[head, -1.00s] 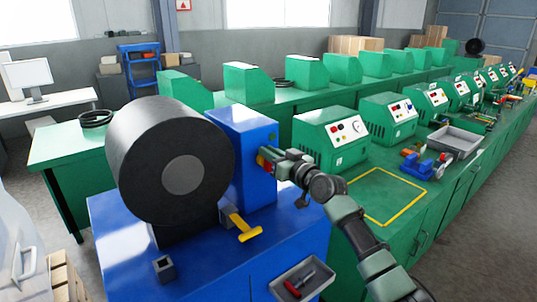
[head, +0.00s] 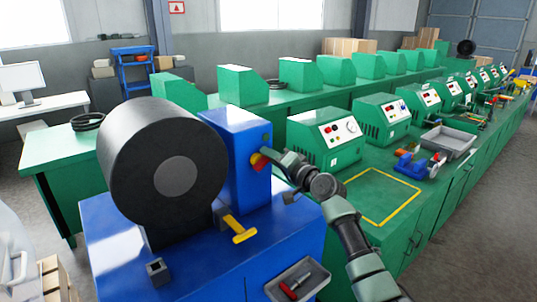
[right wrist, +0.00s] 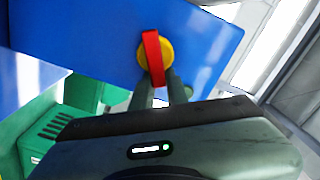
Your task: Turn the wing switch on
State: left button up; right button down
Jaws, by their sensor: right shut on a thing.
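The wing switch is a red bar on a round yellow plate, on the side of the blue crimper housing. In the head view the wing switch (head: 256,159) is partly covered by my right gripper (head: 267,157). In the right wrist view the red wing (right wrist: 153,58) stands nearly upright, slightly tilted, in front of the yellow plate (right wrist: 167,54). The two fingers of my right gripper (right wrist: 160,84) reach its lower end and are shut on it. The finger contact is partly hidden. My left gripper is out of view.
The blue crimper (head: 225,262) carries a big black drum (head: 120,145) and a yellow T-handle (head: 238,230). A grey tray (head: 310,282) with a red-handled tool is at its front. Green control boxes (head: 340,150) and a yellow-marked bench area (head: 385,195) lie to the right.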

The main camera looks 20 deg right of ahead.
jog(key=f+m, duration=0.1)
jog(key=m, duration=0.1)
jog(key=shift+a+f+m, duration=0.15)
jog(key=shift+f+m, duration=0.2)
jog(key=shift+m, duration=0.05)
jog(key=shift+f+m+p, duration=0.25)
jog(key=shift+m+p, duration=0.1)
jog(key=shift+m, duration=0.45)
jog(key=shift+f+m+p, duration=0.2)
jog(key=shift+m+p, duration=0.1)
jog(key=shift+m, duration=0.5)
jog(key=c, duration=1.4)
grip_release()
jog(key=shift+r, duration=0.15)
jog(key=shift+r, duration=0.2)
jog(key=shift+s, duration=0.15)
jog(key=b+v, duration=0.1)
jog(key=v, duration=0.6)
jog(key=shift+s, duration=0.25)
